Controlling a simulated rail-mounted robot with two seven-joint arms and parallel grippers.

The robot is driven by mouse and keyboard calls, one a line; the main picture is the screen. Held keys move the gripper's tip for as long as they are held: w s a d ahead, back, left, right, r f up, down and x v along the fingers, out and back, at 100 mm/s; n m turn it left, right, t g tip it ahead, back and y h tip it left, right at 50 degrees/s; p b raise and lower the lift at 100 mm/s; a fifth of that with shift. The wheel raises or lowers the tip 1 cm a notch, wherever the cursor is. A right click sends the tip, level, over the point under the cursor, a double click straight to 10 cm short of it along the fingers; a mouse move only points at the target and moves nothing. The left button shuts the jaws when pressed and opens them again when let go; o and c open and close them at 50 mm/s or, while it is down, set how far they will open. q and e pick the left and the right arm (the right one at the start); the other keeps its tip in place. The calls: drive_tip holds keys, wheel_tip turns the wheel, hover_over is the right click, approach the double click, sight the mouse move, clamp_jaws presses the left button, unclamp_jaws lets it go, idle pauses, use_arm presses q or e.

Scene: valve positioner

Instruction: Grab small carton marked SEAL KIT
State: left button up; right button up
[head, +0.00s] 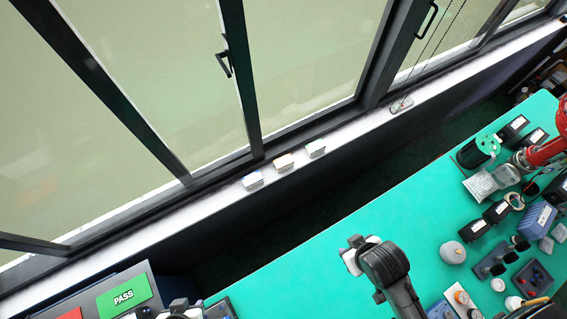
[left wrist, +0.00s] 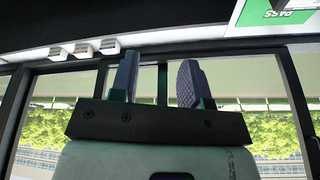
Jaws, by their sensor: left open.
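Three small cartons stand in a row on the white window sill: one with a blue edge (head: 252,181), one with an orange edge (head: 283,163) and a pale one (head: 316,148). Their print is too small to read, so I cannot tell which is marked SEAL KIT. In the left wrist view the cartons show at upper left, near one (left wrist: 109,46). My left gripper (head: 180,305) is at the bottom edge of the head view, beside the PASS panel and away from the cartons. It is open and empty between its fingers (left wrist: 157,78). My right gripper (head: 361,247) is over the green table; its fingers are unclear.
The green PASS sign (head: 124,297) is at lower left. The green table (head: 320,265) holds black boxes, a grey round pot (head: 452,252) and a green-topped device (head: 479,150) at right. A dark gap separates table and sill.

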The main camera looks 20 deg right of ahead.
use_arm(q)
drive_tip(key=shift+d, duration=0.2)
drive_tip(key=shift+o, duration=0.6)
drive_tip(key=o, duration=1)
drive_tip(key=shift+a, duration=0.2)
drive_tip(key=shift+c, duration=0.2)
drive_tip(key=shift+f, duration=0.1)
